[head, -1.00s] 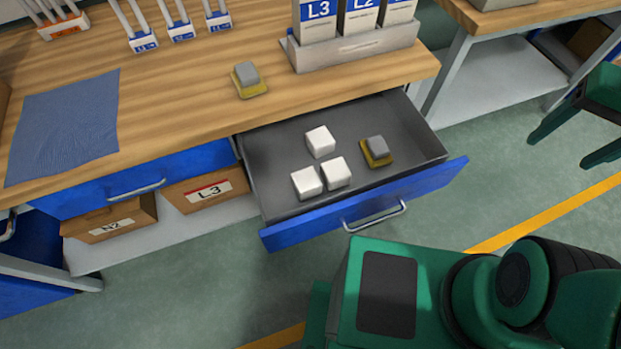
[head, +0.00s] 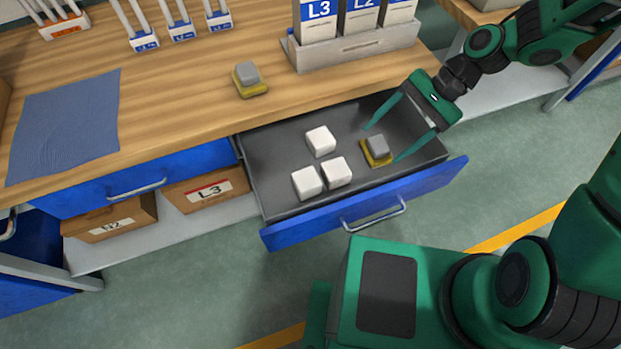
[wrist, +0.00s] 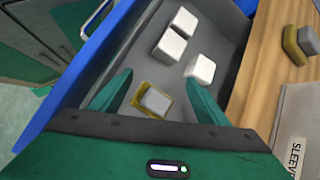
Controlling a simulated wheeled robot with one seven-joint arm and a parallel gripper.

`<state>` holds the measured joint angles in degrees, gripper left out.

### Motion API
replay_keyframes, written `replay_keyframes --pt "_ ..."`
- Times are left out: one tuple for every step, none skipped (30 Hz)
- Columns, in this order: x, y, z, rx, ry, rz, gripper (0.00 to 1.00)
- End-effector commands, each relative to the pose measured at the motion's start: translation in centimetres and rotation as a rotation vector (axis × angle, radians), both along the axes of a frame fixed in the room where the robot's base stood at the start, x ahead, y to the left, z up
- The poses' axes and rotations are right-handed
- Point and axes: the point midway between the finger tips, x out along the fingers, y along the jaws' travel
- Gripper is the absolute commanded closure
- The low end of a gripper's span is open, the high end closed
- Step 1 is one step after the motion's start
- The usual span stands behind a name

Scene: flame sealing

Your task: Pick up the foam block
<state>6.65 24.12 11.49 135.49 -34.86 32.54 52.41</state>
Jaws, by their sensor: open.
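The open drawer (head: 285,205) holds three white blocks (head: 320,141) and a grey block on a yellow base (head: 377,147). No label shows which of these is the foam block. In the wrist view the grey block (wrist: 155,101) lies between my fingers, nearer the left one, and the white blocks (wrist: 200,68) lie beyond. A second grey and yellow block (head: 248,78) sits on the wooden benchtop. My gripper (head: 384,144) is open and empty, over the right part of the drawer. Its fingers straddle the grey block in the head view; contact cannot be told.
The blue drawer front (head: 370,205) and the benchtop edge bound the drawer. A grey holder with L3 and L2 boxes (head: 355,46) stands on the bench just behind it. A blue cloth (head: 65,125) lies at left. Cardboard boxes (head: 205,189) sit below.

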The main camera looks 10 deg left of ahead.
Motion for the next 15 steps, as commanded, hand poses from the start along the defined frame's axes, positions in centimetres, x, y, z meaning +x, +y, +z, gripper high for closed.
replay_keyframes --pt "-0.4 0.9 -0.7 0.027 0.062 -0.024 0.31" --pt "-0.7 1.5 -1.0 0.041 0.098 -0.039 0.31" --pt "-1.0 2.2 -1.3 0.060 0.146 -0.059 0.31" --pt "-1.3 2.7 -1.5 0.075 0.182 -0.074 0.31" --pt "-1.5 3.2 -1.7 0.089 0.218 -0.088 0.31" --pt "-1.8 3.9 -1.9 0.107 0.266 -0.107 0.31" --pt "-2.0 4.4 -2.0 0.121 0.301 -0.119 0.31" --pt "-2.2 4.9 -2.1 0.133 0.336 -0.132 0.31" --pt "-2.5 5.4 -2.2 0.148 0.380 -0.148 0.31" --pt "-2.7 5.8 -2.3 0.157 0.412 -0.160 0.31" --pt "-2.8 6.2 -2.3 0.169 0.441 -0.170 0.31" --pt "-3.0 6.6 -2.3 0.180 0.475 -0.182 0.31" --pt "-3.1 6.9 -2.3 0.189 0.500 -0.189 0.31" --pt "-3.2 7.1 -2.3 0.195 0.520 -0.197 0.31" --pt "-3.3 7.4 -2.3 0.203 0.546 -0.205 0.31"
